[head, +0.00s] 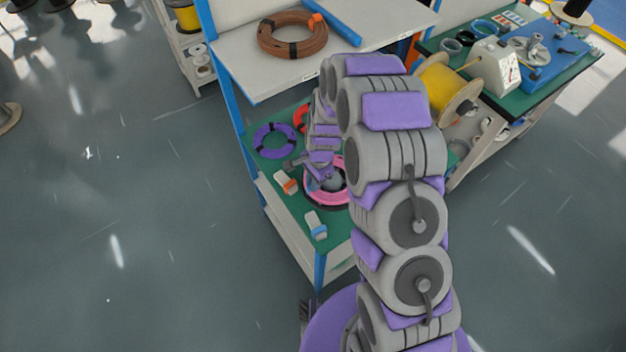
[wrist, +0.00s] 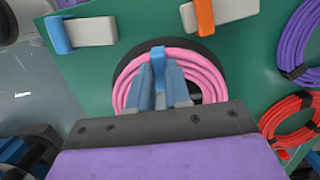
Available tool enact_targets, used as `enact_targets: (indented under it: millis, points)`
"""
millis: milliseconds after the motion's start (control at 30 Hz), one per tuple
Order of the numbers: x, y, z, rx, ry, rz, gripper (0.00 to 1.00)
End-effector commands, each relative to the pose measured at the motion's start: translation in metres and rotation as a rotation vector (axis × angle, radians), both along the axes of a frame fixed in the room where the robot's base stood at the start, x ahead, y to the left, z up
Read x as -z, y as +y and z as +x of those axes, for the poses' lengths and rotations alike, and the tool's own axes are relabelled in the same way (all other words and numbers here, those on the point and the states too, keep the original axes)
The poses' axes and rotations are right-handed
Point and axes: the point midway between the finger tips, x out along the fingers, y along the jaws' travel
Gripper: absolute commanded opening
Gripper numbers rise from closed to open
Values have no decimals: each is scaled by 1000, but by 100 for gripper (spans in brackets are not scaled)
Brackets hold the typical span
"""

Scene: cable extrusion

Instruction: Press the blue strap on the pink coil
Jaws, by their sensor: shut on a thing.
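The pink coil (wrist: 203,67) lies on a dark round base on the green table, below my gripper in the wrist view; part of it also shows beside my arm in the head view (head: 322,199). A blue strap (wrist: 157,52) sits at the coil's far edge in the wrist view, between my fingertips. My gripper (wrist: 158,66) is shut on this strap, with the fingers over the coil. The strap's lower part is hidden, so I cannot tell how far it wraps the coil. In the head view my arm hides the strap.
A pale block with a blue band (head: 317,226) and one with an orange band (head: 286,184) stand on the green table. A purple coil (head: 274,140) and a red coil (wrist: 289,117) lie nearby. A shelf above holds a brown coil (head: 292,36). Open floor lies left.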

Motion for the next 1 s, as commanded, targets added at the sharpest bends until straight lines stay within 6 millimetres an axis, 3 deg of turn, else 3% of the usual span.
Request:
enact_targets:
  millis: [1000]
  points:
    - [9, 0, 0, 0, 0, 0, 1]
